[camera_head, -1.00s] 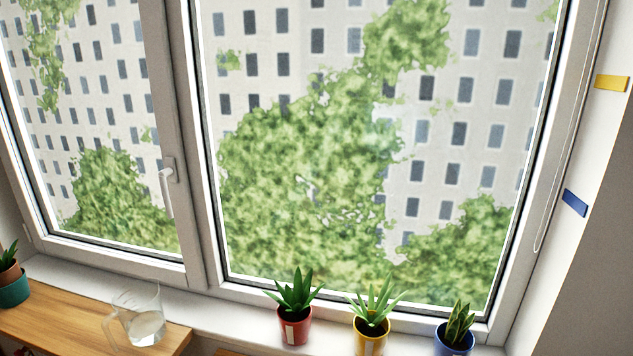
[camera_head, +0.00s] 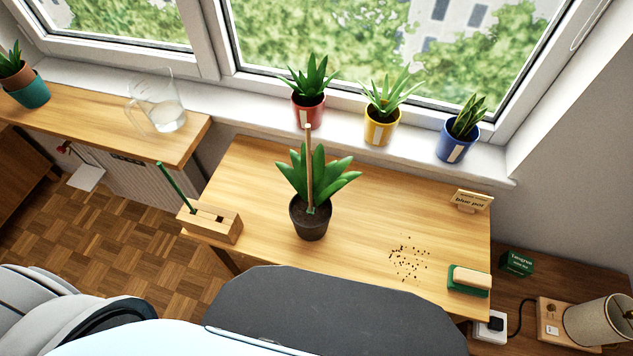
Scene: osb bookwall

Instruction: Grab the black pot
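The black pot (camera_head: 312,222) stands upright on the wooden table (camera_head: 245,165), near its front edge and left of its middle. It holds a green leafy plant (camera_head: 322,178) tied to a light wooden stake (camera_head: 309,165). Neither of my grippers is in view.
Red (camera_head: 307,110), yellow (camera_head: 380,130) and blue (camera_head: 456,147) potted plants stand on the sill behind. A wooden block (camera_head: 215,225) with a green stick is left of the pot. Spilled soil (camera_head: 408,260), a brush (camera_head: 469,280) and a "blue pot" sign (camera_head: 471,200) are to the right.

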